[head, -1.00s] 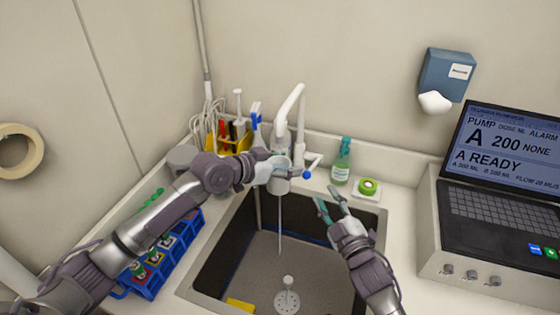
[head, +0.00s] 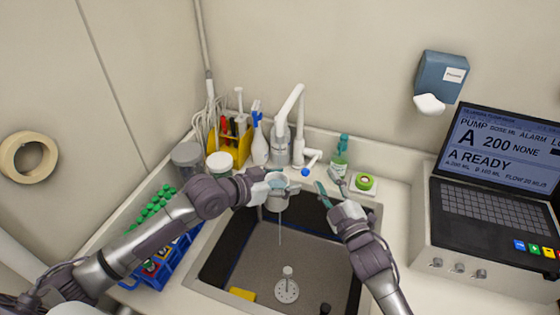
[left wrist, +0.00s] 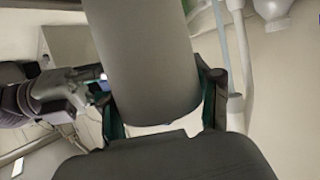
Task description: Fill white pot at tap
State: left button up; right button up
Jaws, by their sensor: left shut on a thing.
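The white pot (head: 277,203) hangs upright in my left gripper (head: 276,187), over the back part of the sink. Its open top shows a bluish inside; I cannot tell how full it is. In the left wrist view the pot (left wrist: 145,65) looks like a plain grey cylinder between the two fingers. The white tap (head: 288,105) stands just behind the pot, with a blue-tipped lever (head: 305,172) at its right. A thin pale line (head: 280,230) runs down below the pot; I cannot tell if it is water. My right gripper (head: 329,188) is open and empty, right of the pot.
The sink (head: 312,268) has a round drain piece (head: 287,290) and a yellow block (head: 242,294). A blue tube rack (head: 178,262) is at left, a pump console (head: 480,215) at right.

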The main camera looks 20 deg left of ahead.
aim_at(282, 209)
pick_arm(q)
jog(key=shift+s+d+r+p, duration=0.15)
jog(key=shift+s+r+p, duration=0.05)
jog(key=shift+s+p, duration=0.4)
jog(key=shift+s+d+r+p, duration=0.2)
jog(key=shift+s+p, duration=0.25)
jog(key=shift+s, duration=0.7)
jog(key=shift+f, duration=0.1)
